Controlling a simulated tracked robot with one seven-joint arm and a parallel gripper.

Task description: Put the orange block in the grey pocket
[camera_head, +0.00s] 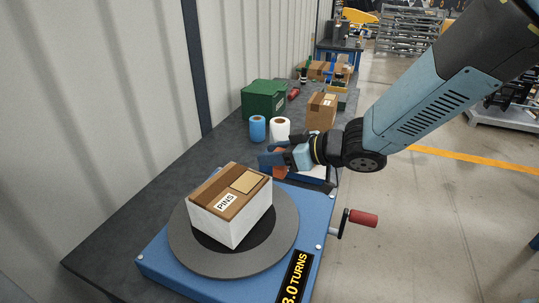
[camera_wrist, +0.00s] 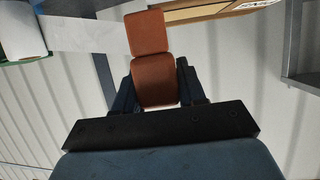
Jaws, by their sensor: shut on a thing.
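The orange block (camera_wrist: 153,85) is held between the two dark fingers of my gripper (camera_wrist: 155,80) in the wrist view; its far part reaches beyond the fingertips. My gripper is shut on it. In the head view my gripper (camera_head: 275,159) is above the far side of the blue turntable base, just behind the PINS box, and a bit of the orange block (camera_head: 279,171) shows below the fingers. I cannot make out the grey pocket in either view; the arm and the box hide part of that area.
The white and brown PINS box (camera_head: 229,206) stands on the grey turntable (camera_head: 185,249). A crank with a red handle (camera_head: 363,218) sticks out at right. Behind stand a blue roll (camera_head: 257,128), a white roll (camera_head: 279,130), a cardboard box (camera_head: 321,112) and a green bin (camera_head: 263,99).

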